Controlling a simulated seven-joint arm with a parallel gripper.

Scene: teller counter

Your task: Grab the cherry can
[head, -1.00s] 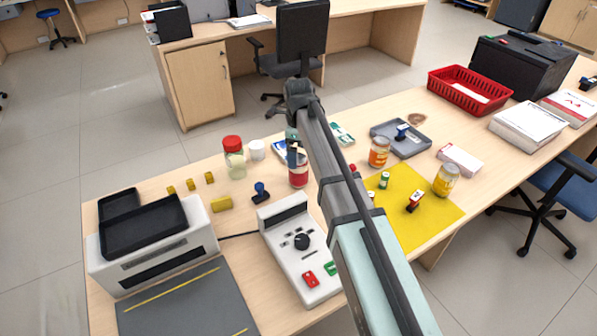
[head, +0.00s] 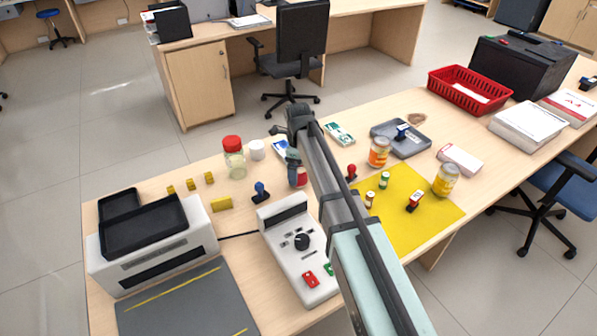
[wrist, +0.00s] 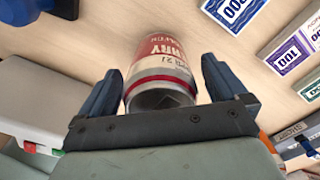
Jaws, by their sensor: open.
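The cherry can (wrist: 160,65), red and white with part of its lettering readable, stands between the two dark fingers of my gripper (wrist: 160,85) in the wrist view. The fingers are open, one on each side of the can, with a visible gap at least on the right. In the head view only a red part of the can (head: 302,177) shows, at the right of my gripper (head: 292,172). My arm and gripper hide the rest of it.
Banknote bundles (head: 340,133) lie behind. A grey-white device (head: 298,250) is in front. An orange can (head: 379,152) and a yellow can (head: 446,180) stand right.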

